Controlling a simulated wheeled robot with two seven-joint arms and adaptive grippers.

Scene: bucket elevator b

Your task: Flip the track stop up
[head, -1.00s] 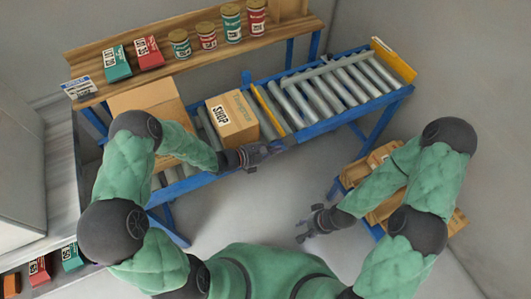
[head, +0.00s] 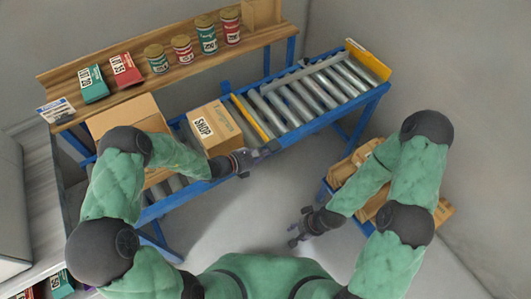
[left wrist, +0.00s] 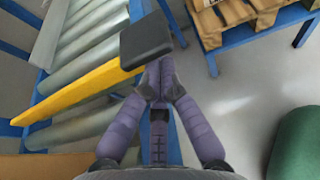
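The track stop is a yellow bar (head: 254,117) lying across the roller conveyor (head: 300,97), just right of the carton marked SHOP (head: 214,128). It also shows in the left wrist view (left wrist: 82,90), low across the rollers, with a dark block (left wrist: 158,40) near its front end. My left gripper (head: 264,151) is at the conveyor's front rail by that end. In the left wrist view its fingers (left wrist: 158,82) are together, tips just under or behind the dark block; contact is hidden. My right gripper (head: 296,228) is open and empty over the floor.
A larger carton (head: 125,115) stands at the conveyor's left, partly behind my left arm. A yellow end plate (head: 368,61) closes the right end. A wooden shelf (head: 132,93) with cans and boxes runs behind. A pallet (head: 372,205) is near my right arm.

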